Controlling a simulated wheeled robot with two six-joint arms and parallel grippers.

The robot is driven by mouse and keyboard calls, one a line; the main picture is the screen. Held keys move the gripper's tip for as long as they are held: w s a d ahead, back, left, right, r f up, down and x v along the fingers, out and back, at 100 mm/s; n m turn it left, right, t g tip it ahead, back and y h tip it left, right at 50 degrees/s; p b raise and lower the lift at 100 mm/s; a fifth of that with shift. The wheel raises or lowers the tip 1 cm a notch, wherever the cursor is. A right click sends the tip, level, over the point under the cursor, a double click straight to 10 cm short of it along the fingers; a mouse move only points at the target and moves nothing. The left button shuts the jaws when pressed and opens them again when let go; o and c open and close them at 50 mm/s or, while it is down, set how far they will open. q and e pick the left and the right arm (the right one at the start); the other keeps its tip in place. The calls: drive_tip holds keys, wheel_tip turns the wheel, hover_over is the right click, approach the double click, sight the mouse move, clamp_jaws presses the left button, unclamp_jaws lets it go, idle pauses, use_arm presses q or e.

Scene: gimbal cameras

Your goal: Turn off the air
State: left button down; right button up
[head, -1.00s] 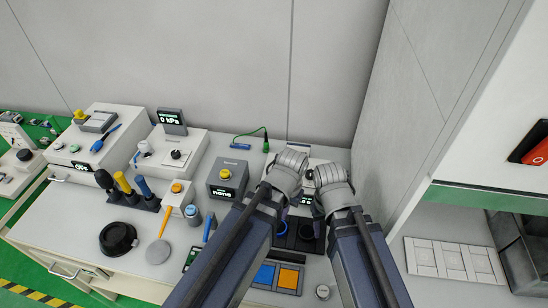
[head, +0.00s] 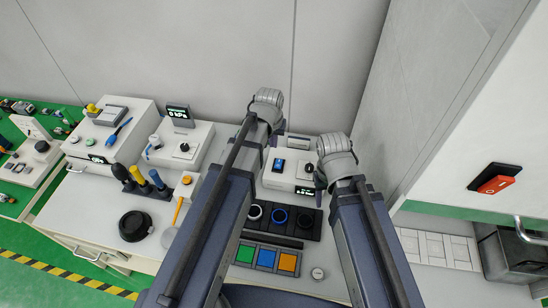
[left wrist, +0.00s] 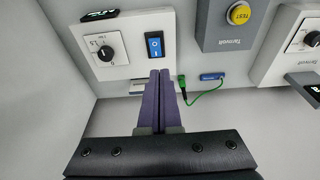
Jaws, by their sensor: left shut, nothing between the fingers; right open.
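A white box (head: 272,182) at the back right of the bench carries a blue rocker switch (head: 278,165), a black knob (head: 308,169) and a small display. In the left wrist view the rocker (left wrist: 154,46) and knob (left wrist: 104,50) show clearly; the rocker is marked I and O. No label reading air is legible. My left gripper (head: 268,105) is behind this box; its shut, empty fingers (left wrist: 160,78) point towards the rocker's edge of the box, and contact cannot be judged. My right gripper (head: 336,158) is beside the box's right end, open, its fingertips mostly hidden.
A kPa display unit (head: 178,114) stands on a knob box (head: 186,144) to the left. Round black-centred buttons (head: 280,215) and coloured buttons (head: 266,258) lie in front. A red rocker (head: 495,178) is on the white cabinet at right. The wall closes the back.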

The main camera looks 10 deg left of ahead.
use_arm(q)
drive_tip(key=shift+w, duration=0.1)
idle(0.3)
drive_tip(key=b, duration=1.3)
hover_over(274, 171)
drive_tip(key=x, duration=0.4)
drive_tip(key=s+x, duration=0.1)
drive_tip(key=x, duration=0.3)
drive_tip(key=s+x, duration=0.1)
drive_tip(key=x, duration=0.3)
drive_tip(key=shift+f, duration=0.45)
drive_tip(key=shift+s+f+b, duration=0.2)
drive_tip(key=shift+f+b, duration=0.25)
drive_tip(key=shift+f, duration=0.1)
use_arm(e)
wheel_tip(274, 171, down, 14)
drive_tip(key=shift+r, duration=0.15)
